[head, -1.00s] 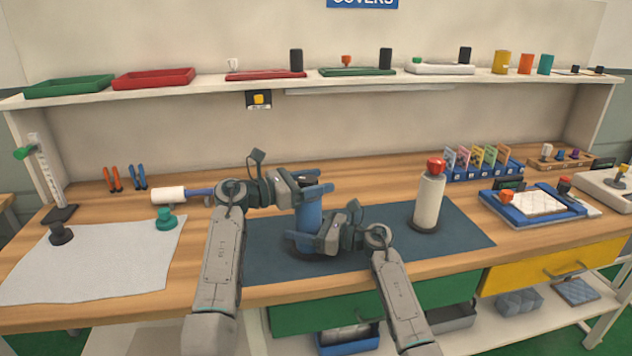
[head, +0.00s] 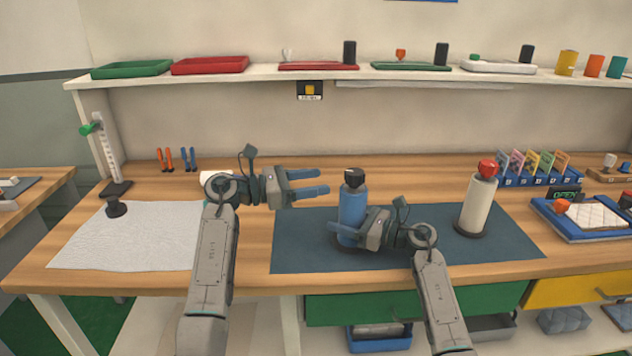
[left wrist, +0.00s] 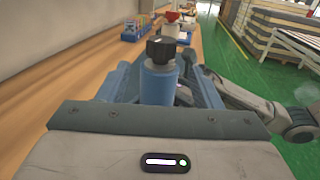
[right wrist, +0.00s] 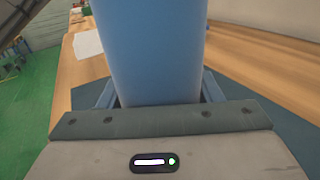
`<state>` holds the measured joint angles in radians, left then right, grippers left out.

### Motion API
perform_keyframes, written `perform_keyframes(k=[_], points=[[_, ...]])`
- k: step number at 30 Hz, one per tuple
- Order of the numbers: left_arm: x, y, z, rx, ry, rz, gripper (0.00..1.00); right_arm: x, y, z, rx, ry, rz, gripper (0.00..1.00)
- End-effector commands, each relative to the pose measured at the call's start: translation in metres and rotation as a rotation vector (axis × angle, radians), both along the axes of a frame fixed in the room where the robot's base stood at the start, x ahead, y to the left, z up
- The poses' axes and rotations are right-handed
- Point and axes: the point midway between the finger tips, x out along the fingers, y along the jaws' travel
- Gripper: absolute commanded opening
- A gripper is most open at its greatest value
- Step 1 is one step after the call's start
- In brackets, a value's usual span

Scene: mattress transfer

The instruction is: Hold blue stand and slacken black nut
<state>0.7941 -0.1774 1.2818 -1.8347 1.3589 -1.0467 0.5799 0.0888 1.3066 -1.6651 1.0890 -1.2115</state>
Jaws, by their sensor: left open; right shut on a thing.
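The blue stand (head: 352,208) is an upright blue cylinder on the dark mat, with the black nut (head: 353,179) on its top. In the left wrist view the black nut (left wrist: 160,50) shows beyond my open fingers. My right gripper (head: 348,236) is shut on the stand's lower body, and the blue cylinder (right wrist: 150,50) fills the right wrist view between the fingers. My left gripper (head: 310,184) is open and empty, to the left of the nut and apart from it. The stand's base is partly hidden by my right gripper.
A white cloth (head: 130,240) lies at left with a black knob (head: 116,207). A blue tray (head: 585,222) sits at far right.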

Motion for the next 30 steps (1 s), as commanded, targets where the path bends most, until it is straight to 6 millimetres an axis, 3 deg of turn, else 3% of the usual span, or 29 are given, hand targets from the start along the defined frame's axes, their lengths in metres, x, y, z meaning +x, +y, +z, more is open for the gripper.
perform_keyframes(k=[7,18,26,30], points=[[0.008,-0.001,-0.002,0.013,0.004,-0.038,0.58,0.0,0.0,0.003,0.002,-0.005,0.0,0.04],[0.034,0.009,-0.004,0.027,0.011,-0.269,0.58,0.0,0.0,0.003,0.002,-0.005,0.0,0.04],[0.038,0.019,0.002,0.002,0.004,-0.355,0.58,0.0,0.0,0.003,0.002,-0.005,0.0,0.04],[0.037,0.012,0.002,-0.003,0.004,-0.365,0.58,0.0,0.0,0.003,0.002,-0.005,0.0,0.04]])
